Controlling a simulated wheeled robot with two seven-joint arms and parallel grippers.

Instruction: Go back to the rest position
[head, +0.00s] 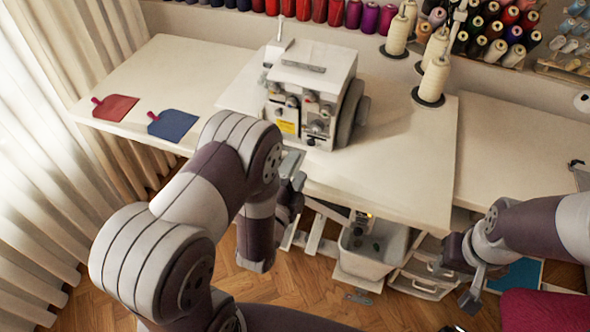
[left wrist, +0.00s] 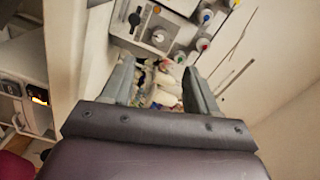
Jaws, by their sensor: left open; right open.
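My left gripper (head: 292,180) is in front of the sewing table's near edge, below the white sewing machine (head: 312,92). In the left wrist view my left gripper (left wrist: 160,85) has its two fingers spread apart with nothing held between them. My right gripper (head: 470,285) is at the lower right of the head view, in front of the drawers, with nothing visible in it. The left arm covers part of the table edge and floor.
The white table (head: 400,165) carries the machine and thread cones (head: 434,80). A red tag (head: 115,107) and a blue tag (head: 172,124) lie at the left. A grey bin (head: 372,250) and drawers (head: 425,280) stand below. A curtain (head: 40,190) hangs left.

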